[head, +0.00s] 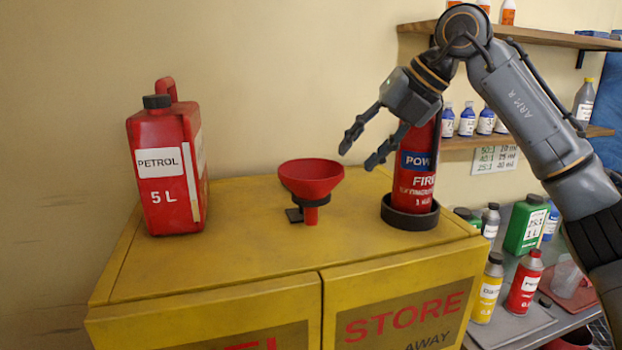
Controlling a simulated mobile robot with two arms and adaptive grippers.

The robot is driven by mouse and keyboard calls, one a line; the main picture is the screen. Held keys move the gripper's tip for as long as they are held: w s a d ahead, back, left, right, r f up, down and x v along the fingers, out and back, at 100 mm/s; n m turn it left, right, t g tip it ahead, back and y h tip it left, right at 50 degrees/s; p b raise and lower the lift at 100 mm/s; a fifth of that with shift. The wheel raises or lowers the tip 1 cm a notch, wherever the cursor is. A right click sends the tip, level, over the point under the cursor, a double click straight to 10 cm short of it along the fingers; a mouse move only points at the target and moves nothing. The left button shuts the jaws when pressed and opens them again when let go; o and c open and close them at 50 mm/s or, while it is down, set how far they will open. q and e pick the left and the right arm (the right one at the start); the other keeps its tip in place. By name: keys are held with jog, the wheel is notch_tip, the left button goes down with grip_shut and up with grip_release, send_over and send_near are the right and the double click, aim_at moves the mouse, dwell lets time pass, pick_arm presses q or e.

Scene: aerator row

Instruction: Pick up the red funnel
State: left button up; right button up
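The red funnel (311,181) stands upright, wide mouth up, in a dark ring holder on top of the yellow cabinet (240,215). Its spout shows below the ring. My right gripper (360,155) is open and empty, up and to the right of the funnel. Its two fingers point down and to the left, apart from the funnel. It hides the upper part of the red fire extinguisher (415,185) behind it. My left gripper is not in view.
A red petrol can (165,190) stands at the cabinet's left. The extinguisher sits in a black base (410,214) at the right. Wall shelves (560,38) with bottles and a lower bench with several bottles lie further right. The cabinet top around the funnel is clear.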

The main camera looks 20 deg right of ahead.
aim_at(338, 172)
jog(key=shift+x, duration=1.2)
jog(key=shift+w+f, duration=0.2)
jog(key=shift+w, duration=0.15)
jog(key=p+x, duration=0.2)
jog(key=x, duration=0.2)
jog(key=shift+w, duration=0.1)
jog(key=shift+w+a+f, duration=0.15)
jog(key=shift+w+f, duration=0.1)
jog(key=shift+f, duration=0.15)
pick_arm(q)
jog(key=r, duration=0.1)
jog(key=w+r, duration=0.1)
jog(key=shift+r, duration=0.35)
pick_arm(e)
jog(key=shift+s, duration=0.1)
grip_shut()
